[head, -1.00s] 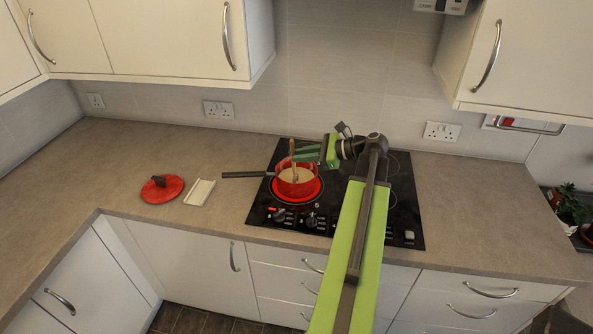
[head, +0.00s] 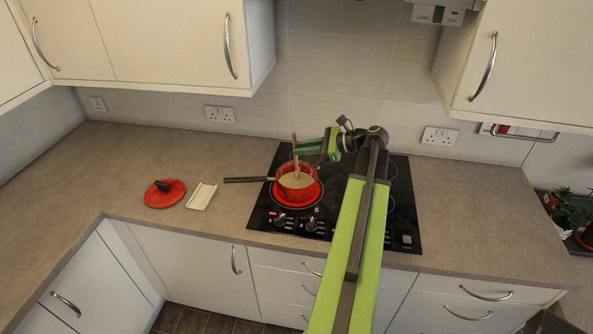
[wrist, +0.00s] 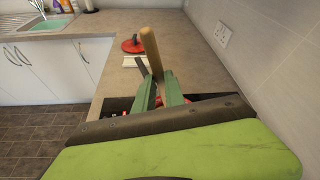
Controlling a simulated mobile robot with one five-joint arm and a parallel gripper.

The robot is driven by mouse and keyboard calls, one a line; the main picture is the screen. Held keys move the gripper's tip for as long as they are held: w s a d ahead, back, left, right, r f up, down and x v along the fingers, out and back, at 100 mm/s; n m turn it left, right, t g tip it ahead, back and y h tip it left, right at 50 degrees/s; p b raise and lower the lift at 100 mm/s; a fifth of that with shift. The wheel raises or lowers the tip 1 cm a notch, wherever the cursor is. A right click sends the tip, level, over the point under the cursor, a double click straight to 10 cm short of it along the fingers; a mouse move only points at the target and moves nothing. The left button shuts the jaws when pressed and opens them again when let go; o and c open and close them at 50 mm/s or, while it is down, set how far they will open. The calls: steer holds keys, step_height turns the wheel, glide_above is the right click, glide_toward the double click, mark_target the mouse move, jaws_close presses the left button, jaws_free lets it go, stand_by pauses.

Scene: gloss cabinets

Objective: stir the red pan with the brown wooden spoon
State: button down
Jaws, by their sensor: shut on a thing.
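The red pan (head: 296,186) sits on the glowing front left ring of the hob, with its dark handle (head: 247,180) pointing left. It holds pale contents. The brown wooden spoon (head: 295,151) stands nearly upright with its lower end in the pan. My gripper (head: 299,147) is shut on the spoon's handle above the pan's back rim. In the wrist view the spoon's handle (wrist: 151,52) rises between the green fingers (wrist: 158,88), tilted slightly. The pan is mostly hidden there behind my gripper.
The red lid (head: 165,193) and a pale rectangular rest (head: 201,196) lie on the worktop left of the pan. The black hob (head: 265,208) has knobs at its front. A tiled wall stands close behind, and wall cabinets (head: 160,40) overhang. The left worktop is largely clear.

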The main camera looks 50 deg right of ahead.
step_height(320, 180, up, 7)
steer(key=p, duration=0.5)
steer(key=shift+f+p, duration=0.15)
steer(key=shift+p, duration=0.25)
